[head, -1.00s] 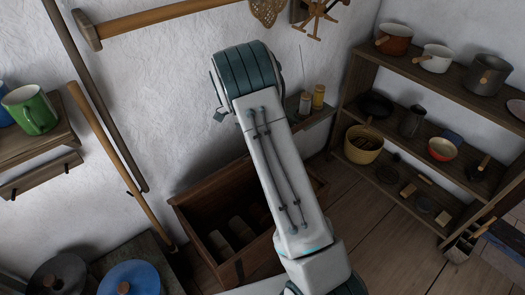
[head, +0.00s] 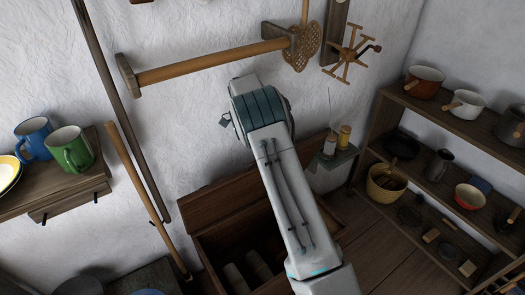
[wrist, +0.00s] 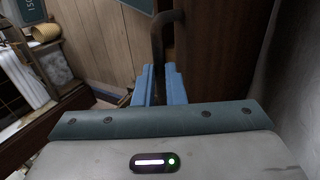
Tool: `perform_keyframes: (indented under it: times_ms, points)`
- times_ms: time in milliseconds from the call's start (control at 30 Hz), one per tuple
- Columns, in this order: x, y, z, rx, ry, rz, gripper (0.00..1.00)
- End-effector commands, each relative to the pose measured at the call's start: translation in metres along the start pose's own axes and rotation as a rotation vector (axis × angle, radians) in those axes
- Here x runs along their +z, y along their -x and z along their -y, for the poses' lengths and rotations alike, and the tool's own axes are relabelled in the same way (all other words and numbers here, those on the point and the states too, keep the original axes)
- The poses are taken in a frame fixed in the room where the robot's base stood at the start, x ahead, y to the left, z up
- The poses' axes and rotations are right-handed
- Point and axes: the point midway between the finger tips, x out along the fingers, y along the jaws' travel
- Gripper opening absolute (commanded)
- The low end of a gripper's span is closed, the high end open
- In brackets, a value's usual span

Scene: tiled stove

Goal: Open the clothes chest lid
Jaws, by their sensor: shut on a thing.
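The brown wooden clothes chest (head: 212,250) stands against the wall in the head view, its inside exposed with several pale rolled or folded things in it. Its lid (head: 215,207) is raised at the back, standing steeply near the wall; my arm covers its right part. In the wrist view, the lid (wrist: 207,45) is a dark brown panel right of centre. A dark bent metal handle (wrist: 157,38) comes down between the blue fingers of my gripper (wrist: 160,82), which is shut on it. The gripper itself is hidden behind my arm in the head view.
A wall shelf with mugs (head: 70,150) is at left, and a long wooden handle (head: 150,205) leans beside the chest. A small shelf with bottles (head: 335,145) and a pot rack (head: 375,125) are at right.

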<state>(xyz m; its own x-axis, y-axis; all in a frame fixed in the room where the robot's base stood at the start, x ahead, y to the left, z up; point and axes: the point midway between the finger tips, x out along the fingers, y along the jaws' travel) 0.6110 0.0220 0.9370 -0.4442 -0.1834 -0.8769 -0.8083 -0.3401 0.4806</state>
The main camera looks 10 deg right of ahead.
Motion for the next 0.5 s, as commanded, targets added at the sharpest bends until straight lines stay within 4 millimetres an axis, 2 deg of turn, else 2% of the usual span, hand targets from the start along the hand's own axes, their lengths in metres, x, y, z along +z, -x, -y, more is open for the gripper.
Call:
perform_keyframes:
  times_ms: [33,200,233,300,500]
  points:
    - [0.0057,-0.0118,0.0097,-0.004,0.011,0.007,0.00]
    - [0.0058,-0.0120,0.0106,-0.002,0.012,0.007,0.00]
    - [0.0058,-0.0121,0.0108,-0.003,0.012,0.007,0.16]
    - [0.0056,-0.0120,0.0106,-0.003,0.012,0.007,0.33]
    - [0.0023,-0.0098,0.0063,-0.006,0.005,0.006,0.33]
